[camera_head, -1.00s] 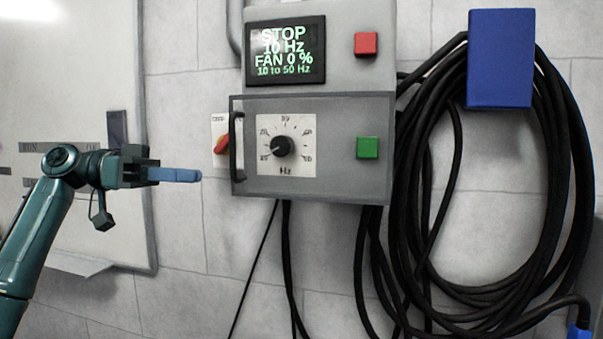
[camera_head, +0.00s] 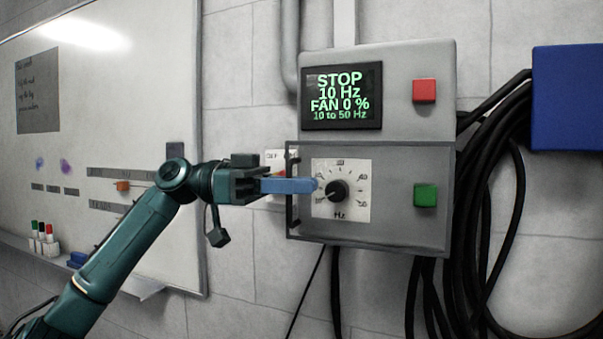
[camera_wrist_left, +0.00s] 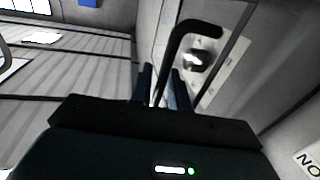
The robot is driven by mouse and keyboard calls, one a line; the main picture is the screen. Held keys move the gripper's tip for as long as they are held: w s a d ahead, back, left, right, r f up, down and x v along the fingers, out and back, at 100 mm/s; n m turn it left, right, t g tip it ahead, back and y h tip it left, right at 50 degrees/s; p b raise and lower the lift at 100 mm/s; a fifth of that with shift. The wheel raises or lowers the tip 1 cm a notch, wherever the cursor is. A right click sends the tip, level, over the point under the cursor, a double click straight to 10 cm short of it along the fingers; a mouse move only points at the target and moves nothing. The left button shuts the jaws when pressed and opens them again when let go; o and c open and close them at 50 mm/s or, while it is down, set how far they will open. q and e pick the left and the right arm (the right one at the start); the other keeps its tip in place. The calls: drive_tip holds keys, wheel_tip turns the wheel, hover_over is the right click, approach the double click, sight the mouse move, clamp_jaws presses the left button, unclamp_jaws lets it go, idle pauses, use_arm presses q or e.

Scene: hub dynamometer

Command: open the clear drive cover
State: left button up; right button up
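The clear drive cover (camera_head: 395,233) is a see-through panel with a dark frame on the lower half of the grey drive box, lying closed over the dial and green button. Its black bar handle (camera_head: 294,218) stands at its left edge, partly hidden by my left gripper. My left gripper (camera_head: 312,186) reaches in from the left at the handle. In the left wrist view, the handle (camera_wrist_left: 183,45) runs down between the two blue fingers (camera_wrist_left: 161,88), which are apart on either side of it. Firm contact is not visible. My right gripper is not in view.
The dial (camera_head: 338,191) and green button (camera_head: 425,195) sit behind the cover. Above are the display (camera_head: 342,95), reading STOP 10 Hz, and a red button (camera_head: 424,91). Black cables (camera_head: 480,190) hang at right. A whiteboard (camera_head: 110,110) is at left.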

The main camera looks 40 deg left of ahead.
use_arm(q)
drive_tip(key=shift+w+d, duration=0.25)
drive_tip(key=shift+d, duration=0.15)
drive_tip(key=shift+c, duration=0.2)
clamp_jaws()
